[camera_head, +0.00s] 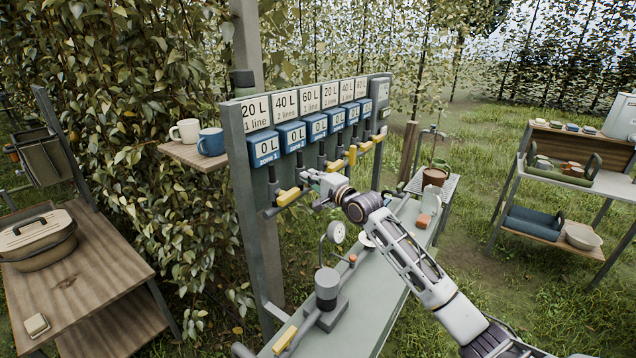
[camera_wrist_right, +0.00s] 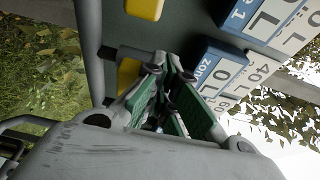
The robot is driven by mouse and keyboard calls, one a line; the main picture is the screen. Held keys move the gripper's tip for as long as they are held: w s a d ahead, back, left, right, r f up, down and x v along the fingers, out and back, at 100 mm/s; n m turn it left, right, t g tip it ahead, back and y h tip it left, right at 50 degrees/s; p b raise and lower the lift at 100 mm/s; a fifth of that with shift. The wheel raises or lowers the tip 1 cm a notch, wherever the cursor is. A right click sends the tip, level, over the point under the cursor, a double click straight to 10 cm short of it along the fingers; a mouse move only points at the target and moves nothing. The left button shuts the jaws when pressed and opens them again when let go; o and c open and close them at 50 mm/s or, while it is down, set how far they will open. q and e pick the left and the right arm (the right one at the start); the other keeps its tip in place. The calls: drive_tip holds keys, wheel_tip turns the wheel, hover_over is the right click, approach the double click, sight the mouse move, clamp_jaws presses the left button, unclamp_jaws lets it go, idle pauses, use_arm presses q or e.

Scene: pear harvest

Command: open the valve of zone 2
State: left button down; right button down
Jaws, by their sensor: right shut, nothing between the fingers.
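The valve panel (camera_head: 244,192) carries a row of blue zone boxes above levers with yellow grips. The zone 2 box (camera_head: 291,136) reads 0 L and is second from the left; it also shows in the right wrist view (camera_wrist_right: 219,70). A yellow grip (camera_wrist_right: 128,74) below that box shows beside my right gripper's fingers. In the head view my gripper largely hides this lever. My right gripper (camera_head: 312,179) is shut and empty, close to the panel; its green-padded fingers fill the wrist view (camera_wrist_right: 170,76). I cannot tell whether they touch the lever. My left gripper is out of view.
The zone 1 yellow grip (camera_head: 289,197) is just left of my gripper, and another yellow grip (camera_head: 335,165) is just right. A grey bench (camera_head: 365,310) with a gauge (camera_head: 336,232) lies below. Two mugs (camera_head: 210,142) stand on a shelf left.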

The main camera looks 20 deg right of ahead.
sight(308, 186)
drive_tip(key=shift+s+a+f, duration=0.25)
drive_tip(key=shift+a+f, duration=0.15)
drive_tip(key=shift+f, duration=0.3)
drive_tip(key=shift+s+a+f, duration=0.1)
drive_tip(key=shift+a+f, duration=0.1)
drive_tip(key=shift+f, duration=0.5)
